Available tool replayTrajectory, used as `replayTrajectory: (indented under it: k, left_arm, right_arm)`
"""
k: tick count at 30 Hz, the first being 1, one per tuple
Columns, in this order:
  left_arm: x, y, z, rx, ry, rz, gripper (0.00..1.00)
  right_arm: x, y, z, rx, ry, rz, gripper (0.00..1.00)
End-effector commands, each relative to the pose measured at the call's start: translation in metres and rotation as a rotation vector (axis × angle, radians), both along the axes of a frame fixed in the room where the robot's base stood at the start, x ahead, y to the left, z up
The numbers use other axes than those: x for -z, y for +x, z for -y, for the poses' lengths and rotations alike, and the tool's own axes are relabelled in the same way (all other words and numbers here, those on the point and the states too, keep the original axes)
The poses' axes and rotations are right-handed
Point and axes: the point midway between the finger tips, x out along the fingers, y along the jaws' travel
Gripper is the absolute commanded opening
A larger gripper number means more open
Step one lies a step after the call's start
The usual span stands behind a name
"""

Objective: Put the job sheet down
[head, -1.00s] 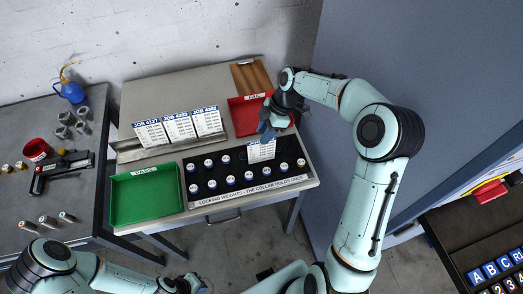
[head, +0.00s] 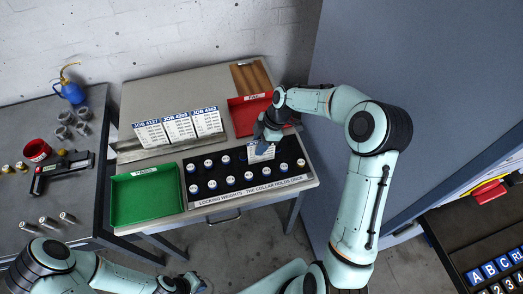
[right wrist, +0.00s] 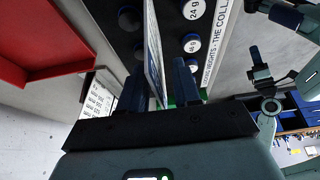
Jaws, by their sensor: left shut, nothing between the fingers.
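The job sheet (head: 260,154) is a small white card with printed lines, at the back right of the black weights tray (head: 238,164). In the right wrist view the sheet (right wrist: 154,55) shows nearly edge-on between the fingers. My right gripper (head: 264,145) is over the sheet and hides its upper part. Its fingers (right wrist: 160,92) stand apart on either side of the sheet, with a gap beside it. I cannot tell whether the sheet's lower edge rests on the tray. My left gripper (head: 190,284) is shut and empty at the bottom edge of the head view.
Several job cards (head: 179,127) stand in a rack behind the tray. A green PASS bin (head: 145,197) is at the left, a red FAIL bin (head: 246,117) behind my right gripper. Several round weights (head: 230,181) fill the black tray. A side table (head: 60,208) holds tools.

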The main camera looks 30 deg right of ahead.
Motion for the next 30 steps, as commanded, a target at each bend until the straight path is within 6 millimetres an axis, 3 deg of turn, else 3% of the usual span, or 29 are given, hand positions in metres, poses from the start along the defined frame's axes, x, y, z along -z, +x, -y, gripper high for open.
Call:
replayTrajectory:
  k: [18, 19, 21, 22, 30]
  left_arm:
    - [0.004, -0.0042, 0.0, 0.0, 0.001, -0.005, 0.0]
    - [0.004, -0.0042, 0.0, 0.0, 0.001, -0.005, 0.0]
    - [0.004, -0.0042, 0.0, -0.001, 0.0, -0.005, 0.0]
    - [0.004, -0.0042, 0.0, -0.001, 0.0, -0.005, 0.0]
    - [0.004, -0.0042, 0.0, 0.0, 0.001, -0.005, 0.0]
  right_arm:
    - [0.0041, 0.0, -0.0002, 0.0, 0.0, 0.0, 0.32]
    - [0.0041, 0.0, -0.0002, 0.0, 0.0, 0.0, 0.29]
    - [0.0042, 0.0, -0.0001, 0.0, 0.0, 0.0, 0.06]
    - [0.0042, 0.0, -0.0001, 0.0, 0.0, 0.0, 0.0]
    - [0.0042, -0.0001, -0.0001, 0.0, 0.0, 0.0, 0.0]
